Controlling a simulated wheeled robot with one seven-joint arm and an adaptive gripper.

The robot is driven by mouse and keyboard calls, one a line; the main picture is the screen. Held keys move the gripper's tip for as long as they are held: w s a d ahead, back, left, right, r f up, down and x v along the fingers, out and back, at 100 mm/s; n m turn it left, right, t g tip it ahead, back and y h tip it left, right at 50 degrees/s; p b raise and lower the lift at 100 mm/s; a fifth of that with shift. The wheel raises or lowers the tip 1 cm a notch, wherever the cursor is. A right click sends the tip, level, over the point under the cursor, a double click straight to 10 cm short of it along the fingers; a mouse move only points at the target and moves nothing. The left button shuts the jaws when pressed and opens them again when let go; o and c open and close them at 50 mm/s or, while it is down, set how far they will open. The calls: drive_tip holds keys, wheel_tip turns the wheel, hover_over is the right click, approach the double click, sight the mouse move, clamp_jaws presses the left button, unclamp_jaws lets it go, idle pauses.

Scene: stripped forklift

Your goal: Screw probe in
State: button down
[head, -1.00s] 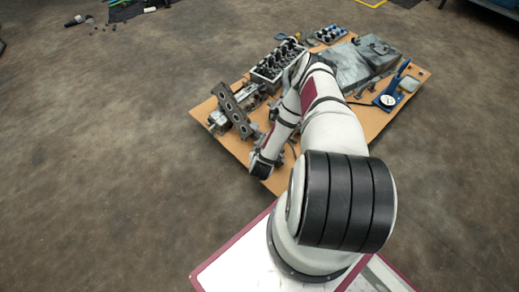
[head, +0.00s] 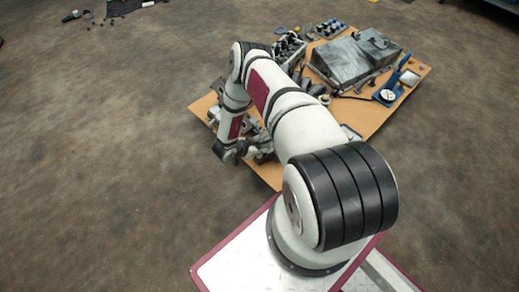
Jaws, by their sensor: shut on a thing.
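My gripper (head: 262,150) is small in the head view, at the lower left edge of the wooden board, just right of my dark wrist. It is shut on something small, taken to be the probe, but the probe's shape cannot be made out. The place where the probe screws in cannot be made out either. Grey metal parts (head: 213,113) lie on the board's left side, partly hidden behind my forearm.
The wooden board (head: 372,121) carries a large grey metal casing (head: 352,60), an engine block (head: 289,50) partly behind my arm, and a blue stand with a white dial (head: 388,95). The floor (head: 110,170) on the left is clear.

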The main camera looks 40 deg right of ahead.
drive_tip(key=shift+w+r+m+g+b, duration=0.1)
drive_tip(key=shift+m+g+b, duration=0.2)
drive_tip(key=shift+m+g, duration=0.15)
drive_tip(key=shift+m, duration=0.25)
drive_tip(key=c, duration=1.5)
unclamp_jaws()
drive_tip(key=shift+a, duration=0.1)
drive_tip(key=v, duration=1.2)
